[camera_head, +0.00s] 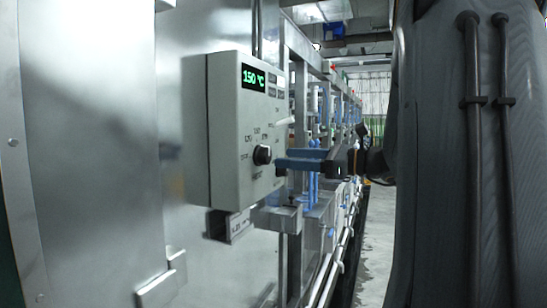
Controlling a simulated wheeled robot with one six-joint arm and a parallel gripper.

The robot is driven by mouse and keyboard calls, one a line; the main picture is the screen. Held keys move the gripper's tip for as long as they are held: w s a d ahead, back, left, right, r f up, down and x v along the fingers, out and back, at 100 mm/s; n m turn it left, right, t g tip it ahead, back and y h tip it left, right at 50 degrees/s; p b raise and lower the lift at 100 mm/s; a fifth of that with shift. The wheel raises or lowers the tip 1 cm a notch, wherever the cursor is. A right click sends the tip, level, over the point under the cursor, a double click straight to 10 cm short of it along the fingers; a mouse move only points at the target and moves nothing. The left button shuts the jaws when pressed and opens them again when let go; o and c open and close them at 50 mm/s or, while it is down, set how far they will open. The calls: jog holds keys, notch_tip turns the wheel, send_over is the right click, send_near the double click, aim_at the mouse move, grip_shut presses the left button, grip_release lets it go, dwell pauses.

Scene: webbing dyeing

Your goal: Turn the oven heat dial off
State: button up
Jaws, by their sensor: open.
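The oven heat dial (262,155) is a small black knob on the front of a grey control box (228,150). Printed marks ring it, too small to read surely. The green display (253,78) above it reads 150 °C. I cannot clearly tell where the dial points. My gripper (280,161) reaches in from the right with its blue fingers pointing left at the dial. It is open and empty. The fingertips are just right of the dial in the picture; I cannot tell whether they touch it.
The box is fixed to a large metal oven wall (105,120). A metal frame with pipes and blue parts runs back behind my gripper. Open grey floor (376,235) lies right of the frame. My own arm fills the right side.

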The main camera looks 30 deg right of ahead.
aim_at(269, 157)
jog(key=p+x, duration=0.1)
jog(key=x, duration=0.4)
jog(key=shift+w+a, duration=0.2)
jog(key=c, duration=1)
jog(key=shift+c, duration=0.2)
